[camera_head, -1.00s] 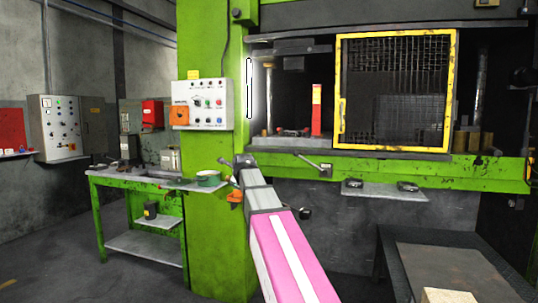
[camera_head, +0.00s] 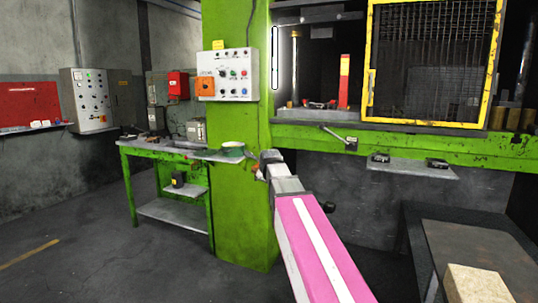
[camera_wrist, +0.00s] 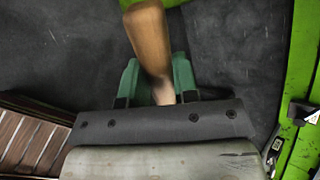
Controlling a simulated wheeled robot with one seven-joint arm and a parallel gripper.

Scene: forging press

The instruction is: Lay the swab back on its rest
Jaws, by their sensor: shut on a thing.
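In the wrist view, my gripper (camera_wrist: 157,85) has its two green fingers shut on the brown wooden handle of the swab (camera_wrist: 150,42). I cannot identify the swab's rest in either view.
A green bench (camera_head: 165,150) with a green round item (camera_head: 232,149) on it stands left of the column. A control box (camera_head: 228,75) hangs on the column. The press has a yellow-framed guard (camera_head: 435,65). A dark table (camera_head: 480,255) stands at the right front. The left floor is clear.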

